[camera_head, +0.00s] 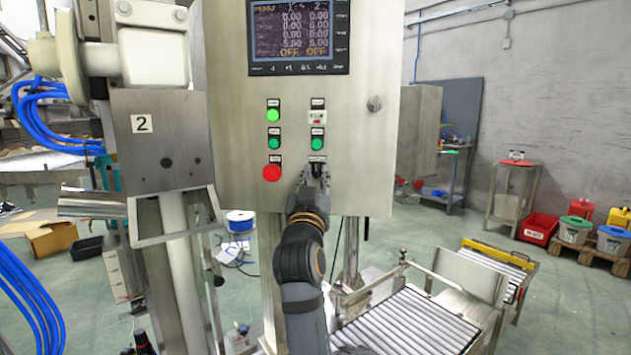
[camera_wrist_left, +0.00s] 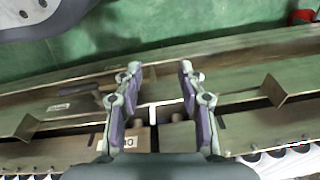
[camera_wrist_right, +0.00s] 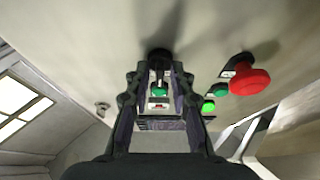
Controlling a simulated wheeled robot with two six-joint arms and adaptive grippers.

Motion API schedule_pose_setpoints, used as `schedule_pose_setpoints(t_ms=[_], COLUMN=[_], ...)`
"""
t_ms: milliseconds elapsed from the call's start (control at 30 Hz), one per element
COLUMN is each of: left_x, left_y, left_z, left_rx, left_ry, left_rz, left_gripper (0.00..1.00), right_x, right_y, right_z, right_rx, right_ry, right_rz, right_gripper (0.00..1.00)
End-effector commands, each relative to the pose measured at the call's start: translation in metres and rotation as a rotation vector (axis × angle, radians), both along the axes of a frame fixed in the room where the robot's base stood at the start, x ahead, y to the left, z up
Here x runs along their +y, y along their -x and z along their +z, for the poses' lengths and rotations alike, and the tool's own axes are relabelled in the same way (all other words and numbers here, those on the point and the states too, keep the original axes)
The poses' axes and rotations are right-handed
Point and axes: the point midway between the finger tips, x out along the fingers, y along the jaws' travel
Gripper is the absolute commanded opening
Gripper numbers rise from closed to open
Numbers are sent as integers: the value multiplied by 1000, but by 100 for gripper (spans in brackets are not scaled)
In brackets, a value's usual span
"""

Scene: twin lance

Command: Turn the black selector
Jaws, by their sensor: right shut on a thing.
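The black selector (camera_head: 317,168) is at the lower right of the grey control panel (camera_head: 230,130), under a green button (camera_head: 317,144). My right gripper (camera_head: 314,180) reaches up to it from below and is shut on it, hiding most of it in the head view. In the right wrist view the dark selector (camera_wrist_right: 159,57) shows between the fingertips of my right gripper (camera_wrist_right: 159,75); its exact angle is hard to tell. My left gripper (camera_wrist_left: 161,75) is open and empty in the left wrist view, above metal rails.
A red mushroom button (camera_head: 272,172) is left of the selector, and it also shows in the right wrist view (camera_wrist_right: 250,82). A display (camera_head: 298,36) tops the panel. A roller conveyor (camera_head: 405,320) stands at the lower right. Green floor is open beyond it.

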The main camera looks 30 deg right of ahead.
Motion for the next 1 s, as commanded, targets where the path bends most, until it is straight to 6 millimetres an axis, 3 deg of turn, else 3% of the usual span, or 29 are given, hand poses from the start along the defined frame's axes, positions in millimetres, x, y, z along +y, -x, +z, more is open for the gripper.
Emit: schedule_pose_setpoints(t_ms=[300, 333, 400, 833, 1000], left_x=[0, 0, 0, 0, 0], left_y=[0, 0, 0, -1, -1], left_z=[1, 1, 0, 1, 20], left_rx=[1, 1, 1, -2, -2], left_ry=[1, 0, 1, 1, 0], left_rz=[0, 0, 0, 0, 0], left_gripper=[40, 40, 40, 40, 40], right_x=[0, 0, 0, 0, -1], right_y=[0, 0, 0, 0, 0], right_z=[0, 0, 0, 0, 6], right_rx=[0, 0, 1, 1, 35], right_ry=[-1, -1, -1, 1, 50], right_rz=[0, 0, 0, 0, -1], right_gripper=[0, 24, 31, 31, 31])
